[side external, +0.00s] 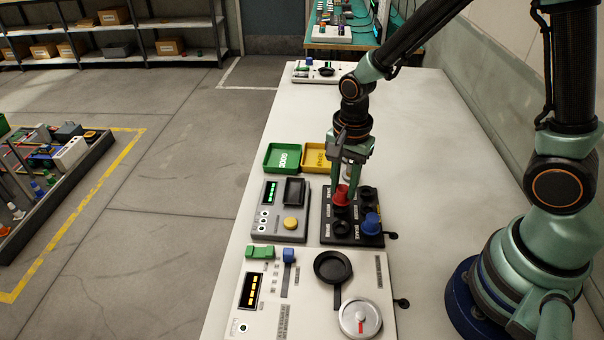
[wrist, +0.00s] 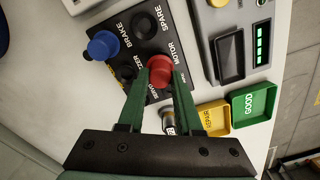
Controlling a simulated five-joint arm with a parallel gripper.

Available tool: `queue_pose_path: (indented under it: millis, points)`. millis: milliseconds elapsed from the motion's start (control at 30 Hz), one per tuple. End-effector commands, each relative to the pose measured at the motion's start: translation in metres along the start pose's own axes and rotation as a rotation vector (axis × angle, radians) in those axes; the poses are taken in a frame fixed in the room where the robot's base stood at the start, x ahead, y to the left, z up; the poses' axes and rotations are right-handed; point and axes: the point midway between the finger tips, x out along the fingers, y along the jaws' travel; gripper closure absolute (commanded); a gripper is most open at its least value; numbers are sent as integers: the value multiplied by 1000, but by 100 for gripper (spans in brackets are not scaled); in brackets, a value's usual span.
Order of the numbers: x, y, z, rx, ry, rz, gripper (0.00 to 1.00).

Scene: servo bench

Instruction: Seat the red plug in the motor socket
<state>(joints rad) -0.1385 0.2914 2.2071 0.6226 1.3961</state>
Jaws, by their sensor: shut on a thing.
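My gripper (side external: 343,190) is shut on the red plug (side external: 341,196), with a finger on either side of it. In the wrist view the red plug (wrist: 160,68) sits between the fingertips, beside the MOTOR label of the black socket board (wrist: 172,30). The plug is over the motor socket position and hides that socket. Its lower end is hidden, so I cannot tell how deep it sits. A blue plug (side external: 371,223) stands at the BRAKE position. The SPARE socket (wrist: 142,23) is empty.
A green GOOD tray (side external: 282,157) and a yellow tray (side external: 317,157) lie beyond the board. A grey control box (side external: 270,222) stands close on its left, and a white panel (side external: 260,325) lies in front. The white bench (side external: 440,190) is clear to the right.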

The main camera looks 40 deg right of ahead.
Motion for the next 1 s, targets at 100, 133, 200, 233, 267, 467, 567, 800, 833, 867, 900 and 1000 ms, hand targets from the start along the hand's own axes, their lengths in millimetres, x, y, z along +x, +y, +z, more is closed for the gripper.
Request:
queue_pose_path:
  millis: [100, 133, 200, 233, 267, 467, 567, 800, 833, 867, 900, 1000]
  points:
    - [0, 0, 0, 0, 0, 0, 100]
    - [0, 0, 0, 0, 0, 0, 100]
    - [0, 0, 0, 0, 0, 0, 100]
    - [0, 0, 0, 0, 0, 0, 100]
    - [0, 0, 0, 0, 0, 0, 100]
    - [4, 0, 0, 0, 0, 1, 100]
    - [6, 0, 0, 0, 0, 1, 100]
    - [6, 0, 0, 0, 0, 0, 100]
    - [6, 0, 0, 0, 0, 0, 100]
    - [6, 0, 0, 0, 0, 0, 100]
    - [6, 0, 0, 0, 0, 0, 100]
    - [6, 0, 0, 0, 0, 0, 100]
